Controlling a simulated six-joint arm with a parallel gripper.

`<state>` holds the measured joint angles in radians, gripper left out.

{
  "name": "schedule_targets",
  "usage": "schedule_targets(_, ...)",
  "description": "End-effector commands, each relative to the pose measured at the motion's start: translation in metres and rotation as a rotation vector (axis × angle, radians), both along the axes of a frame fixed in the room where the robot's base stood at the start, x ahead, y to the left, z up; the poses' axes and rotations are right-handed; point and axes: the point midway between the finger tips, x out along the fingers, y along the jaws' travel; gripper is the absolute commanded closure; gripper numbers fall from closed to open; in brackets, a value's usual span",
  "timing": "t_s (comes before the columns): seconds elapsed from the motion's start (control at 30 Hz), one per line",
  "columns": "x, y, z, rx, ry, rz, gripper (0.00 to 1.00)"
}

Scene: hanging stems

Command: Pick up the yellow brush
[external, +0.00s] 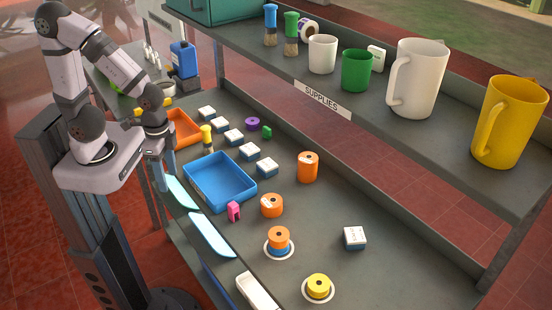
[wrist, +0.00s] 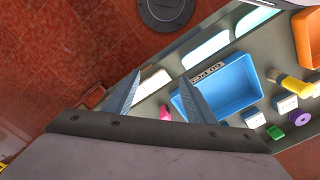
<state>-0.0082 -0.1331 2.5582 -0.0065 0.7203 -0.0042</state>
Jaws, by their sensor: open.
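The yellow brush (external: 206,134) stands on the lower bench, just right of the orange tray, with its yellow handle up and pale bristles below. In the wrist view the yellow brush (wrist: 294,84) shows at the right, between the blue and orange trays. My gripper (external: 166,172) points down at the left edge of the bench, to the left of the brush and apart from it. In the wrist view my gripper (wrist: 160,82) has its two blue-grey fingers spread, with nothing between them.
The blue tray (external: 246,189) and the orange tray (external: 196,132) lie near the brush. Several white boxes (external: 222,124) stand beyond it. An upper shelf (external: 375,100) carries mugs and two other brushes. Orange spools (external: 307,166) stand further right.

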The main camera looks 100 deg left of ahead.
Motion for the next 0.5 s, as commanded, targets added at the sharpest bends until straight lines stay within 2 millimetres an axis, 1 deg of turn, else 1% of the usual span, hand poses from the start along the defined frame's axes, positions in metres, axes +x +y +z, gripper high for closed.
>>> schedule_targets(0.17,-0.002,0.009,-0.006,-0.039,0.045,0.141,0.5)
schedule_targets(0.27,-0.003,0.018,-0.011,-0.091,0.092,0.305,0.5)
schedule_targets(0.37,-0.004,0.029,-0.017,-0.169,0.148,0.523,0.5)
schedule_targets(0.5,0.001,0.047,-0.025,-0.313,0.223,0.866,0.5)
